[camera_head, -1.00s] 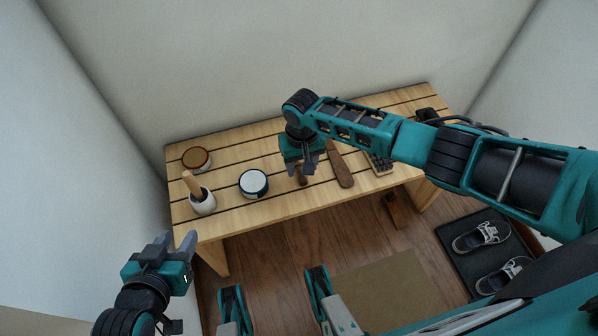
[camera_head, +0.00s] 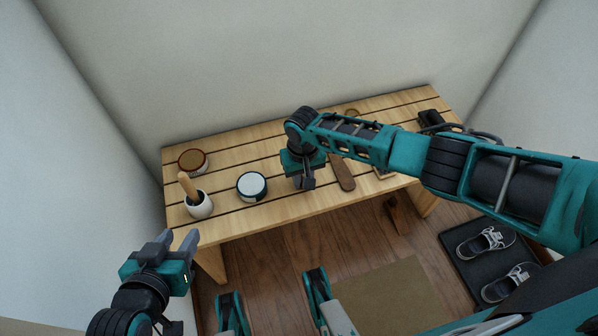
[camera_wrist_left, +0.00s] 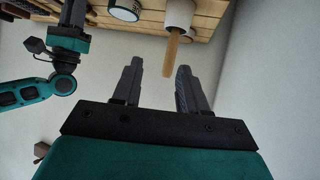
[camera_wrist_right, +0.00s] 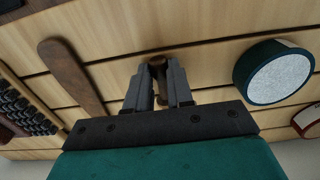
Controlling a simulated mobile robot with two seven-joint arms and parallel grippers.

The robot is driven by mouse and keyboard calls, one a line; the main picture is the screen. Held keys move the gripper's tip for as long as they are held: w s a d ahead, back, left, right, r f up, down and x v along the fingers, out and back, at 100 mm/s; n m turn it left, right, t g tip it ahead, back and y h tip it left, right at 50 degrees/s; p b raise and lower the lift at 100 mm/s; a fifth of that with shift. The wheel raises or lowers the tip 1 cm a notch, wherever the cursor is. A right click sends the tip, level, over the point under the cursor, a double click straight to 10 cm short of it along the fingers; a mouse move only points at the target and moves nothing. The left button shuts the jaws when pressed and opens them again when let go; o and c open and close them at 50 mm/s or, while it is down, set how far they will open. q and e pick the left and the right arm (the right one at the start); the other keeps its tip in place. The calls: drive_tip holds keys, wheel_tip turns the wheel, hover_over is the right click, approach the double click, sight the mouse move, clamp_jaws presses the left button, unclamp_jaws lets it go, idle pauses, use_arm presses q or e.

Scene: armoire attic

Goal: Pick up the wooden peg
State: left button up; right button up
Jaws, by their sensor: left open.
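The wooden peg (camera_wrist_right: 158,68), short and dark brown, shows between the fingertips of my right gripper (camera_wrist_right: 157,72) in the right wrist view. The fingers are drawn close together and appear shut on it, low over the slatted bench (camera_head: 270,208). In the head view my right gripper (camera_head: 307,184) hides the peg. Whether the peg still touches the bench I cannot tell. My left gripper (camera_head: 180,241) is open and empty, in front of the bench's left end; its parted fingers (camera_wrist_left: 158,75) show in the left wrist view.
On the bench, a white-topped round tin (camera_head: 252,186) is left of my right gripper and a brown wooden paddle (camera_head: 341,172) close on its right. A white cup (camera_head: 199,206) with a wooden stick and a brown-topped tin (camera_head: 192,161) stand at left. Shoes (camera_head: 486,242) lie on a floor mat.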

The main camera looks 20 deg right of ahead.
clamp_jaws()
drive_tip(key=shift+r+p, duration=0.35)
drive_tip(key=shift+r, duration=0.25)
wheel_tip(320, 180, up, 19)
drive_tip(key=p, duration=0.8)
drive_tip(key=shift+f, duration=0.1)
idle(0.5)
